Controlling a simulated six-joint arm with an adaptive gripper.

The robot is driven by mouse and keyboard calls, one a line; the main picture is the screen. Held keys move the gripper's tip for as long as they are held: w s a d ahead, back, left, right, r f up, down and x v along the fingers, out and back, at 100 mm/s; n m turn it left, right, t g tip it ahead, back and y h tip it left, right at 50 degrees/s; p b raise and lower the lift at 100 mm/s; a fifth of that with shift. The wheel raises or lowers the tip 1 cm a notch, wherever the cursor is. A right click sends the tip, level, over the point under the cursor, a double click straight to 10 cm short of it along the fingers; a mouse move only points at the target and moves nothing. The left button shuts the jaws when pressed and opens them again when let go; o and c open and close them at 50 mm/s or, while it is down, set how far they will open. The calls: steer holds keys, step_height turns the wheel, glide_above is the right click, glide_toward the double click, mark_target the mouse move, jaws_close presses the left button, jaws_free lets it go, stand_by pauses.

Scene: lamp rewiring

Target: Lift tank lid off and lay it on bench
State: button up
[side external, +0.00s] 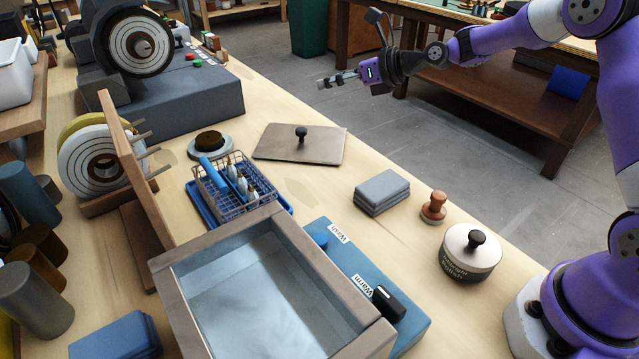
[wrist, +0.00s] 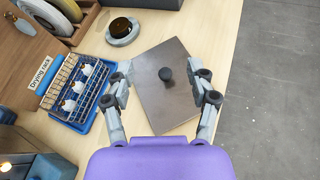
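The tank lid (side external: 300,149), a flat brown-grey plate with a black knob, lies flat on the bench behind the drying rack. In the wrist view the lid (wrist: 165,100) shows between my fingers, knob up. The tank (side external: 325,266) stands at the front of the bench, uncovered, with pale blue liquid visible inside. My gripper (side external: 328,81) is raised beyond the lid in the side view, apart from it. In the wrist view my gripper (wrist: 162,89) is open, its two fingers spread wide with nothing held.
A wire drying rack (side external: 235,188) on a blue tray stands between tank and lid. A grey cloth stack (side external: 381,192), a stamp (side external: 434,207) and a polish tin (side external: 470,251) sit along the bench edge. A grey machine (side external: 170,105) stands behind. Bare bench surrounds the lid.

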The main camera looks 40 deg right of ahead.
steer(key=s+r, duration=0.3)
steer(key=s, duration=0.5)
steer(key=s+r, duration=0.3)
steer(key=s, duration=0.5)
steer(key=s+f+n+g+h, duration=0.1)
steer(key=s+n, duration=0.4)
steer(key=n, duration=0.6)
steer(key=s+a+f+n+g+h, duration=0.1)
steer(key=s+n+g+h, duration=0.2)
steer(key=n, duration=0.8)
steer(key=s+a+f+n+g+h, duration=0.1)
steer(key=s+n+g, duration=0.1)
steer(key=s+n, duration=0.5)
steer(key=n, duration=0.3)
steer(key=shift+s+n+h, duration=0.2)
steer(key=shift+n+h, duration=0.2)
